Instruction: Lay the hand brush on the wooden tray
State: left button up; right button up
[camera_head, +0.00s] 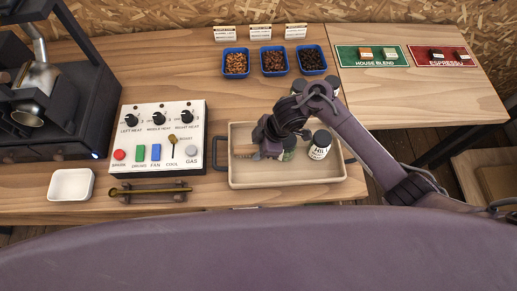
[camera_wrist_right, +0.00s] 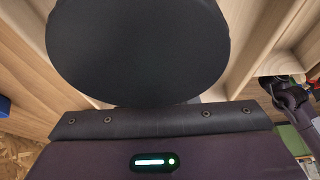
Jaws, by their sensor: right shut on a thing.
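Only a tan part of the brush shows, left of the fingers; the gripper hides the rest. I cannot tell whether the brush touches the tray floor. In the right wrist view a large black disc (camera_wrist_right: 138,45), perhaps the jar's lid, blocks the fingers and brush. My left gripper is out of view.
A labelled jar (camera_head: 320,145) stands in the tray, close right of my gripper, with something greenish (camera_head: 288,155) between them. The control panel (camera_head: 160,137) is to the left. Blue bean trays (camera_head: 273,61) stand behind. The tray's right front corner is clear.

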jog(key=shift+f, duration=0.5)
jog(key=shift+f, duration=0.2)
jog(key=o, duration=1)
jog(key=shift+d+r, duration=0.1)
jog(key=shift+r, duration=0.4)
jog(key=shift+p+v, duration=1.5)
jog(key=shift+v, duration=4.25)
